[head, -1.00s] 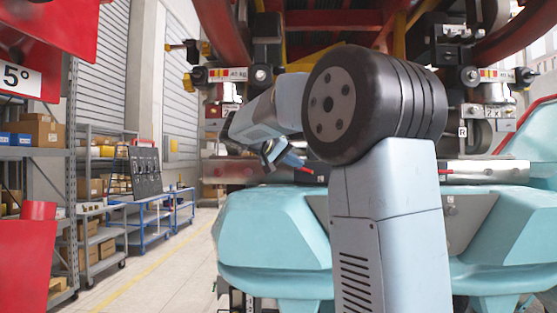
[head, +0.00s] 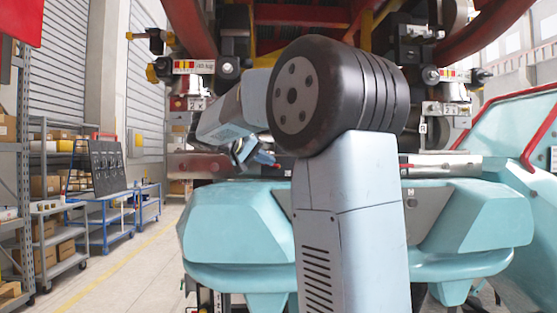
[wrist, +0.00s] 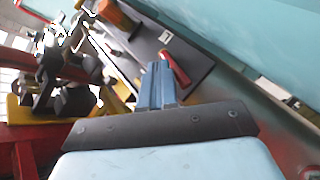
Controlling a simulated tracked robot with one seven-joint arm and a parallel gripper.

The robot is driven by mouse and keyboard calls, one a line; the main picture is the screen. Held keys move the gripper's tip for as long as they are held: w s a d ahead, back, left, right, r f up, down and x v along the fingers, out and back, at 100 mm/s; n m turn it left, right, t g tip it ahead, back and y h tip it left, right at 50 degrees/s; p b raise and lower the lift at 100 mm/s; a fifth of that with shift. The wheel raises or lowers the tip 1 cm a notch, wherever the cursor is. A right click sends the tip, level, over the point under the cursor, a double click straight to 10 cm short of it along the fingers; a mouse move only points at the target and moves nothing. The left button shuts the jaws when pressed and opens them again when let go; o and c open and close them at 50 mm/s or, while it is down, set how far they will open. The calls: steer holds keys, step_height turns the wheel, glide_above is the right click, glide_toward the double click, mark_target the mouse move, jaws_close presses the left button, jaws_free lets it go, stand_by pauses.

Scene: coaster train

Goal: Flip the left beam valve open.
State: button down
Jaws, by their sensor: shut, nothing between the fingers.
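My gripper (wrist: 157,85) is shut and empty, with its blue-grey fingers pointing at a dark plate in the wrist view. A red lever handle (wrist: 175,68) lies just beyond and to the right of the fingertips. Whether they touch it is unclear. In the head view my gripper (head: 262,160) is small, beside a beam under the train, with a red tip (head: 277,165) just right of it. Another red handle (head: 407,166) shows on the right part of the beam. The left valve's body is mostly hidden behind my arm.
The turquoise car body (head: 235,225) lies just below the beam. Red rails and clamps hang above. An orange-brown block (wrist: 118,15) sits on the dark plate (wrist: 150,40). A blue workbench (head: 115,215) and shelves stand left, beside open floor (head: 135,265).

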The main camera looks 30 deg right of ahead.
steer(key=shift+d, duration=0.1)
steer(key=shift+s+r, duration=0.25)
steer(key=shift+r, duration=0.15)
steer(key=s+d+r+v, duration=0.1)
steer(key=r+v, duration=0.1)
steer(key=v, duration=0.9)
steer(key=shift+s+a, duration=0.25)
steer(key=shift+s, duration=0.05)
